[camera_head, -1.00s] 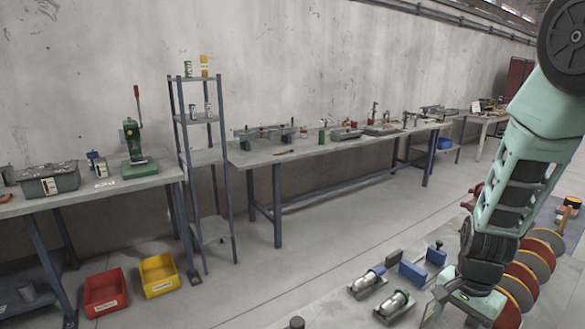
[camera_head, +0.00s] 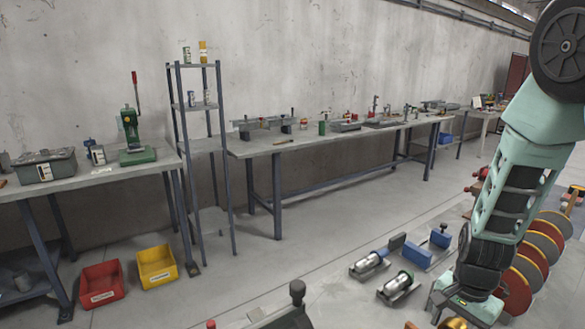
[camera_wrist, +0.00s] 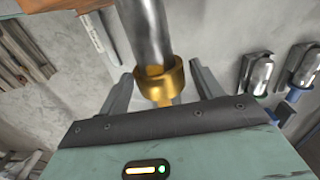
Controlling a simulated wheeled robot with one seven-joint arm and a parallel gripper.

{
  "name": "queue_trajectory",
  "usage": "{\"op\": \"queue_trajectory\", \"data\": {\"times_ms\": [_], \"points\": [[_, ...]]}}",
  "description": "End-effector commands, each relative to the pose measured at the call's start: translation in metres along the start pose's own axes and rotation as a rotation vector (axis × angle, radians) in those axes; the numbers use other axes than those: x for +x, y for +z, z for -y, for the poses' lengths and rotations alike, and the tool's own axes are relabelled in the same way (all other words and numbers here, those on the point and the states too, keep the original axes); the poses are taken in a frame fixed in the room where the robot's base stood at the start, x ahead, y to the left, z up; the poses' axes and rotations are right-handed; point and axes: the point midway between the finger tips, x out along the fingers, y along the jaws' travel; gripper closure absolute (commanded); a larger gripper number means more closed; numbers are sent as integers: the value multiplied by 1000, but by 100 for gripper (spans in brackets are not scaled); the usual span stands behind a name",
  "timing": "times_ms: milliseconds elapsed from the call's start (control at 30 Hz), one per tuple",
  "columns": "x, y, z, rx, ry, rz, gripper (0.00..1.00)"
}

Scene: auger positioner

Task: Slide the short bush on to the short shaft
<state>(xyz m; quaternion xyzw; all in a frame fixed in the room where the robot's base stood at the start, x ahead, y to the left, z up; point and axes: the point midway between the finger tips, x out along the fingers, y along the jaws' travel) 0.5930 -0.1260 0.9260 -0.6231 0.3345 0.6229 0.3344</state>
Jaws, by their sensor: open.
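In the wrist view a brass bush (camera_wrist: 160,82) with a wide collar sits around the near end of a smooth steel shaft (camera_wrist: 147,30), or right against it; I cannot tell how deep the fit is. I cannot tell from this view whether these are the short ones. My gripper (camera_wrist: 160,88) is open, with one finger on each side of the bush and a visible gap at both sides. In the head view my gripper (camera_head: 440,308) is low at the right, and its fingertips are hard to make out.
Two metal cylinders in cradles (camera_head: 370,263) lie beside blue blocks (camera_head: 415,251) near my arm. Red and grey discs (camera_head: 525,270) stand in a row close behind my arm. A long workbench (camera_head: 330,137) runs along the wall.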

Motion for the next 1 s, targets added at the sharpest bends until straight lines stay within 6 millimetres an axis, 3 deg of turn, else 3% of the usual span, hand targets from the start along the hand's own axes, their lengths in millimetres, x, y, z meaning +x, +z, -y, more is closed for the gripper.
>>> {"op": "queue_trajectory", "data": {"times_ms": [67, 200, 300, 1000], "points": [[0, 0, 0, 0, 0, 0, 35], [0, 0, 0, 0, 0, 0, 68], [-1, 0, 0, 0, -1, 0, 76], [-2, 0, 0, 0, 0, 0, 76]]}}
